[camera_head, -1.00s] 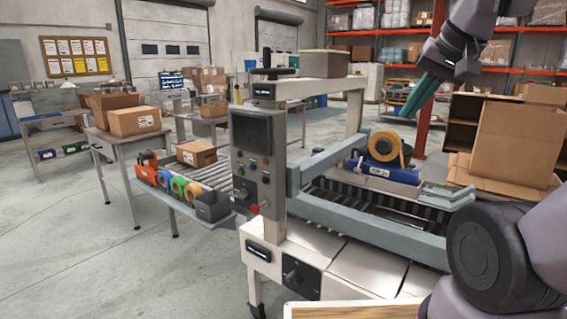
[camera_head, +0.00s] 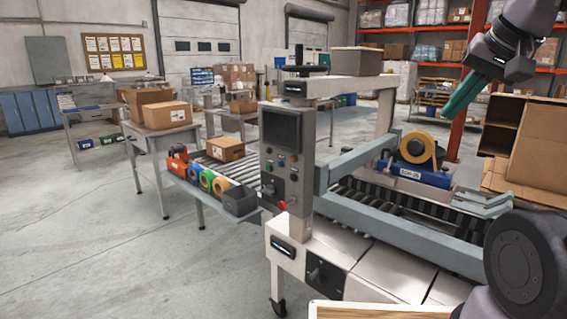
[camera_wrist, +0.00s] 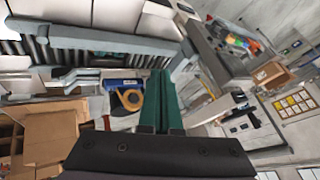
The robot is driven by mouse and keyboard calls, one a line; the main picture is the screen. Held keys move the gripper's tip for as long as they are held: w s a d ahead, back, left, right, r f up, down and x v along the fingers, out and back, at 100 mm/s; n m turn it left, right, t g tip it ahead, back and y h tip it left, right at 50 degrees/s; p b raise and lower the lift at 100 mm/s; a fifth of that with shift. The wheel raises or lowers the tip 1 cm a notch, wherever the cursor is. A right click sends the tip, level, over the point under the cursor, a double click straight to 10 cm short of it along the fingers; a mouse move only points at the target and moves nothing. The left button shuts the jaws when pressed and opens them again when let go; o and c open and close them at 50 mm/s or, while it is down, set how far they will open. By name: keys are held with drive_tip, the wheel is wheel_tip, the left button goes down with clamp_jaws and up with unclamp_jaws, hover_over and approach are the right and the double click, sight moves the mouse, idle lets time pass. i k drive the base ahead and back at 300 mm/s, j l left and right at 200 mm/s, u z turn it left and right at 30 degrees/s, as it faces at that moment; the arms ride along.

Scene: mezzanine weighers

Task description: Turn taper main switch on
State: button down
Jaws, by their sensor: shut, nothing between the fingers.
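The taper (camera_head: 296,188) is a pale machine with a roller bed, left of centre in the head view. Its upright control panel (camera_head: 283,160) has a dark screen with several small knobs and buttons below, one of them red. A black plate with a dark rotary knob (camera_head: 318,274) is on the lower front of its body; it looks like the main switch, but its setting is too small to read. My gripper (camera_head: 448,110) has green fingers, shut and empty, raised at the upper right, well away from panel and knob. The fingers also show in the wrist view (camera_wrist: 161,75).
A side shelf (camera_head: 213,200) holds coloured tape rolls left of the panel. Open cardboard boxes (camera_head: 535,150) stand at right. The floor at front left is clear.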

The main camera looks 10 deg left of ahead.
sight(271, 190)
drive_tip(key=i+j, duration=0.8)
